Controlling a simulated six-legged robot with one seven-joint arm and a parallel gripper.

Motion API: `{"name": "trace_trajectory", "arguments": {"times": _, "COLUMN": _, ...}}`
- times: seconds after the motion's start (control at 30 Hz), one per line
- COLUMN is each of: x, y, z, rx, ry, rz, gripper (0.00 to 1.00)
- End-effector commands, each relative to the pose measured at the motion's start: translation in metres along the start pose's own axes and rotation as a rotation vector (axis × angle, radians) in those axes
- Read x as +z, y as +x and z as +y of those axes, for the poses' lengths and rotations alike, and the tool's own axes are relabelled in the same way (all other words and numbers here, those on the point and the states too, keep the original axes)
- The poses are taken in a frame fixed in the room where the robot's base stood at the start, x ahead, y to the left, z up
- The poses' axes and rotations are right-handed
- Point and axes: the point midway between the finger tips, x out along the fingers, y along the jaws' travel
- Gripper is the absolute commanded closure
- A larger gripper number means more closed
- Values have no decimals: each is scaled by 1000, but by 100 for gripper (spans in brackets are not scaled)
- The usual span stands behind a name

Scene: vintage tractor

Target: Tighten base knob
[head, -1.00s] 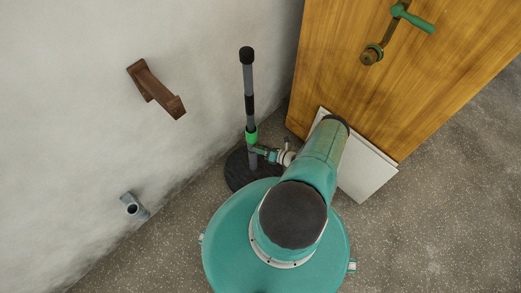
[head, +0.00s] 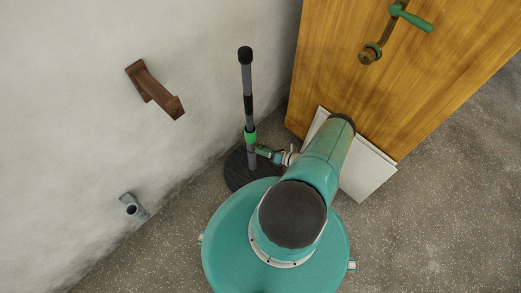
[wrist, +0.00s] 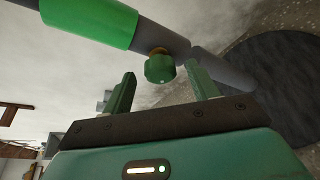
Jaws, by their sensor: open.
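The base knob (wrist: 159,69) is a small green knob with a brass-coloured stem, on the side of a grey pole (wrist: 221,72) in the wrist view. A bright green sleeve (wrist: 88,18) is on the same pole. My gripper (wrist: 162,82) is open, with one finger on each side of the knob in the picture; I cannot tell if either touches it. In the head view the pole (head: 248,104) stands upright on a round black base (head: 238,172), and my gripper (head: 263,153) is beside its lower part. The knob cannot be made out there.
A wooden panel (head: 400,90) with a green-handled crank (head: 412,18) is at the right, with a white board (head: 368,178) below it. A brown bracket (head: 155,88) and a grey pipe fitting (head: 133,206) are on the wall at the left. The speckled floor is clear at lower right.

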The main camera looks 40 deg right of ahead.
Motion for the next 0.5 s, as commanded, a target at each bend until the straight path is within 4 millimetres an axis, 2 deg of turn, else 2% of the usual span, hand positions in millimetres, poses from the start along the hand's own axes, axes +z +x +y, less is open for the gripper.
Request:
{"name": "trace_trajectory", "arguments": {"times": 0.03, "x": 1, "y": -13, "z": -1, "rx": -3, "ry": -1, "rz": 0, "gripper": 41}}
{"name": "trace_trajectory", "arguments": {"times": 0.3, "x": 1, "y": -72, "z": -1, "rx": -3, "ry": -1, "rz": -1, "gripper": 41}}
{"name": "trace_trajectory", "arguments": {"times": 0.5, "x": 1, "y": -102, "z": 0, "rx": -1, "ry": -1, "rz": 0, "gripper": 41}}
